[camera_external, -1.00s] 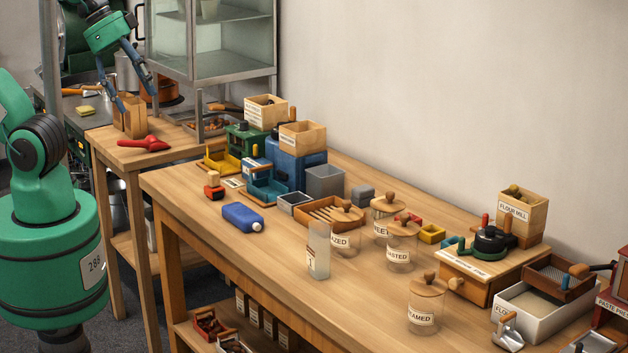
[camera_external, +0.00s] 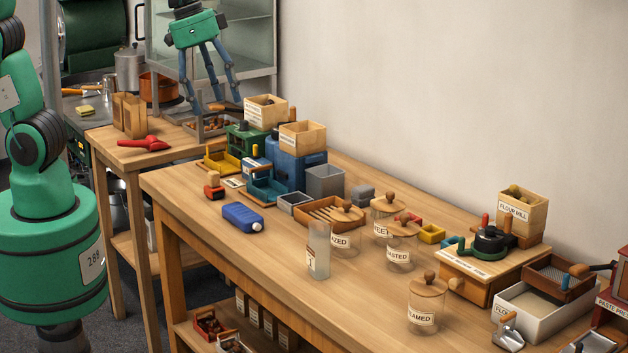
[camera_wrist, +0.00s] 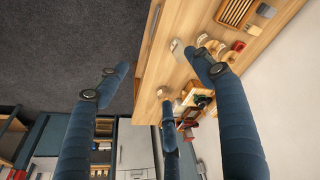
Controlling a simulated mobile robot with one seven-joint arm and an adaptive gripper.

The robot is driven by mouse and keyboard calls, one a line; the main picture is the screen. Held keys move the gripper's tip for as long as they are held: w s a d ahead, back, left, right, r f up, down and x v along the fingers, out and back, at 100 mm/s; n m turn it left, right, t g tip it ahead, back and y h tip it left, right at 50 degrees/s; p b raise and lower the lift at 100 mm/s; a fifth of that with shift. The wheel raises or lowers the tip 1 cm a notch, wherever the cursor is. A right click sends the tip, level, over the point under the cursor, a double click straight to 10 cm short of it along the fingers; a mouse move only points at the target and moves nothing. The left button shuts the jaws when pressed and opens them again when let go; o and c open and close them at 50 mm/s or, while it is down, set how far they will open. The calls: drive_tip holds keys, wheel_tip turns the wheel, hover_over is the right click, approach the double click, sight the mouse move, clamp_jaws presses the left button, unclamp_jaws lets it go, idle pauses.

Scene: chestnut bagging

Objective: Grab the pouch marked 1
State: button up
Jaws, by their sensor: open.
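A tall, narrow, translucent pouch (camera_external: 318,250) with a white label reading 1 stands upright on the long wooden table, in front of the lidded jars. My gripper (camera_external: 217,106) is at the back, in front of the glass cabinet and above the metal tray at the small table's right end. It is far from the pouch, up and to the left in the external view. Its three blue fingers are spread with nothing between them. The wrist view also shows the open fingers (camera_wrist: 155,68). I cannot pick out the pouch for certain there.
A brown open holder (camera_external: 128,115) and a red scoop (camera_external: 144,142) sit on the small table. Wooden-lidded glass jars (camera_external: 402,247) stand close behind and right of the pouch. A blue bottle (camera_external: 242,218) lies to its left. The table front between them is clear.

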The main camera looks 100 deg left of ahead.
drive_tip(key=w+a+f+n+g+p, duration=0.1)
drive_tip(key=w+a+f+n+g, duration=0.1)
drive_tip(key=w+f, duration=0.9)
drive_tip(key=n+g+p, duration=0.1)
drive_tip(key=n, duration=0.1)
approach(320, 229)
drive_tip(key=shift+s+a+f, duration=0.1)
drive_tip(key=shift+a+f, duration=0.3)
drive_tip(key=shift+a, duration=0.2)
drive_tip(key=shift+w+f, duration=0.2)
drive_tip(key=shift+f, duration=0.3)
drive_tip(key=shift+f, duration=0.15)
drive_tip(key=shift+f+b, duration=0.45)
drive_tip(key=shift+f, duration=3.7)
drive_tip(key=shift+f, duration=0.1)
drive_tip(key=shift+s+f+b, duration=0.15)
drive_tip(key=shift+f+b, duration=0.2)
drive_tip(key=shift+f, duration=2.15)
